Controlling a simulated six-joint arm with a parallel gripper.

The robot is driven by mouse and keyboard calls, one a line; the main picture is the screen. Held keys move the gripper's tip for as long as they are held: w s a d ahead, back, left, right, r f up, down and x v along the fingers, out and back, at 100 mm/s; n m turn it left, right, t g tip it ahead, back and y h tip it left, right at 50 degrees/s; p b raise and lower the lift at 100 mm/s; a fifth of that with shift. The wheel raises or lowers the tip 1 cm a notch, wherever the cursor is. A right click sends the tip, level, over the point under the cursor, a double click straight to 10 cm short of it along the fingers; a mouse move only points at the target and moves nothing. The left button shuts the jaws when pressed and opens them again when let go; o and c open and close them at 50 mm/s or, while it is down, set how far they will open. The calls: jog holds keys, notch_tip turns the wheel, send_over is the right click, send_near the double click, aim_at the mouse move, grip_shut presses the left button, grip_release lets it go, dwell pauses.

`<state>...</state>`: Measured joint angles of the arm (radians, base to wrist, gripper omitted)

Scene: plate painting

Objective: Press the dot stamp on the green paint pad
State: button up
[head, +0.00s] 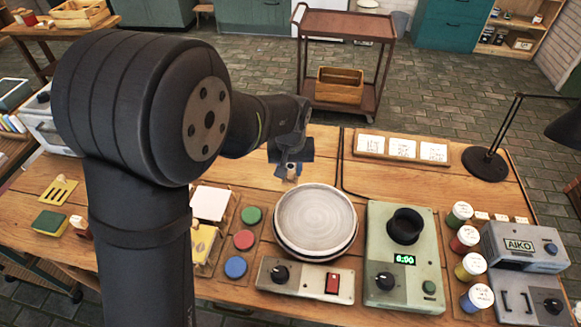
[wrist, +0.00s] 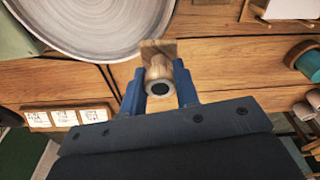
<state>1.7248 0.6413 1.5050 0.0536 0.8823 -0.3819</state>
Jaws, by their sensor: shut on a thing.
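My gripper (head: 291,168) is shut on the dot stamp, a small wooden piece with a round handle. The stamp (head: 292,174) hangs beyond the far rim of the plate. In the wrist view, the blue fingers of my gripper (wrist: 159,92) close on both sides of the stamp (wrist: 158,70), whose round end with a dark centre faces the camera. The green paint pad (head: 251,215) is the farthest of three round pads, left of the plate and apart from the stamp. The pad does not show in the wrist view.
The grey plate (head: 315,221) rests on a round stand, right of the pads. The red pad (head: 243,239) and blue pad (head: 236,267) lie nearer than the green one. A white tile (head: 210,203) stands left. The card tray (head: 401,148) lies at the back right.

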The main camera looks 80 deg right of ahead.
jog(key=w+a+f, duration=0.3)
jog(key=w+a, duration=0.4)
jog(key=w, duration=0.3)
jog(key=shift+w+f, duration=0.2)
jog(key=shift+f, duration=2.5)
jog(key=shift+f, duration=0.6)
notch_tip(320, 180, up, 7)
dwell(0.5)
jog(key=shift+w, duration=0.1)
